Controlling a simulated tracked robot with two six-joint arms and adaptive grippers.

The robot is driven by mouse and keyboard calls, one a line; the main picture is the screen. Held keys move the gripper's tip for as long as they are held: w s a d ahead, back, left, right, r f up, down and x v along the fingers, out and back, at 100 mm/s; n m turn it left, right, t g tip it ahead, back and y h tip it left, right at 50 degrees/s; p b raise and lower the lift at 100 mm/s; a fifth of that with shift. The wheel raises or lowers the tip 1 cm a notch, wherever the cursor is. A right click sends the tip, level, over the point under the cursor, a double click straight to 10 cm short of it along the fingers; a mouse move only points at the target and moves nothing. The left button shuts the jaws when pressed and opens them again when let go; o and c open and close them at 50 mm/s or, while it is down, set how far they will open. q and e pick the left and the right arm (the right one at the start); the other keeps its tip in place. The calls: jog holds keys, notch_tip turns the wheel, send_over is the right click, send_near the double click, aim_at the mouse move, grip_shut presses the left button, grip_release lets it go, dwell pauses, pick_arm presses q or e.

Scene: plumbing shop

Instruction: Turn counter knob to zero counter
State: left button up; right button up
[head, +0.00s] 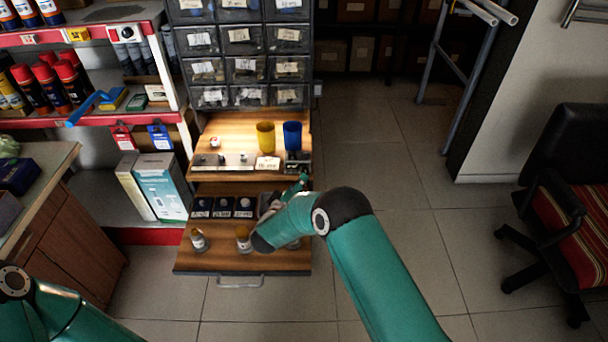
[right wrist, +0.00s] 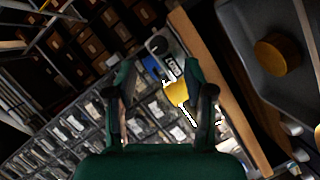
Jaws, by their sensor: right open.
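A small dark device (head: 298,166), which looks like the counter, stands at the right end of the wooden shelf below the blue cup. In the right wrist view a grey device with a round dark knob (right wrist: 157,45) shows beyond my fingertips; its digits cannot be read. My right gripper (head: 302,183) is just in front of the shelf's right end, partly hidden behind my own wrist. In the right wrist view my right gripper (right wrist: 160,75) is open and empty, its fingers apart from the knob. My left gripper is out of view.
A yellow cup (head: 265,136) and a blue cup (head: 292,136) stand behind the device, beside a white label card (head: 267,163). Below, a pulled-out drawer (head: 215,262) holds jars and dark boxes (head: 222,207). Small-parts drawers (head: 240,70) rise behind.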

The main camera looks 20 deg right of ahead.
aim_at(305, 171)
jog(key=x, duration=0.6)
jog(key=shift+w+d+f, duration=0.1)
jog(key=shift+w, duration=0.1)
grip_shut()
